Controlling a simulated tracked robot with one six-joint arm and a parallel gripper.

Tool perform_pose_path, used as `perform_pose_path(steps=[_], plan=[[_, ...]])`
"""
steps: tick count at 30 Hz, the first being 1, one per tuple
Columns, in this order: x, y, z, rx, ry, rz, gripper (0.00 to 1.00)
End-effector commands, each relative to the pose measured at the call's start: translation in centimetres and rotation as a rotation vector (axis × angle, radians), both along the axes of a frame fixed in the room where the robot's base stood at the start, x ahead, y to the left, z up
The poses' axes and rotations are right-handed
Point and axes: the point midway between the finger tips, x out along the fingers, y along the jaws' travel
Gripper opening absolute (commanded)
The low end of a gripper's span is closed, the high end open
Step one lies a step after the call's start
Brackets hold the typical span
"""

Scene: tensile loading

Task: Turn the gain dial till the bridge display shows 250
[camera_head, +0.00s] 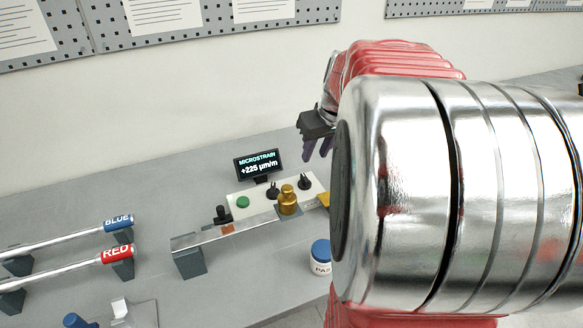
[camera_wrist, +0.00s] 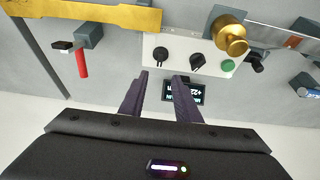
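The bridge display (camera_head: 259,164) reads "MICROSTRAIN +225 µm/m" in the head view. It shows upside down and partly hidden behind a finger in the wrist view (camera_wrist: 190,92). A white panel (camera_head: 240,188) in front of it carries a green button (camera_head: 243,202) and two black knobs, one left (camera_head: 272,190) and one right (camera_head: 305,182). The knobs also show in the wrist view, (camera_wrist: 197,60) and (camera_wrist: 161,56). Their labels are not readable, so I cannot tell which is the gain dial. My gripper (camera_head: 318,154) is open and empty above the right knob, its dark fingers (camera_wrist: 161,76) apart.
A brass weight (camera_head: 288,198) stands close in front of the knobs at a metal beam (camera_head: 222,231). A blue-capped jar (camera_head: 321,256) stands nearer. Rods tagged BLUE (camera_head: 117,223) and RED (camera_head: 116,254) lie left. My arm hides the bench's right side.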

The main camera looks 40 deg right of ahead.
Motion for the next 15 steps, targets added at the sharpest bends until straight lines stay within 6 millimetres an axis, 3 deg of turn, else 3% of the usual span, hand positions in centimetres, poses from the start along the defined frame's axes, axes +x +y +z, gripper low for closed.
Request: perform_pose_path(steps=[15], plan=[[2.5, -0.7, -6.6, 0.002, 0.004, 0.001, 0.30]])
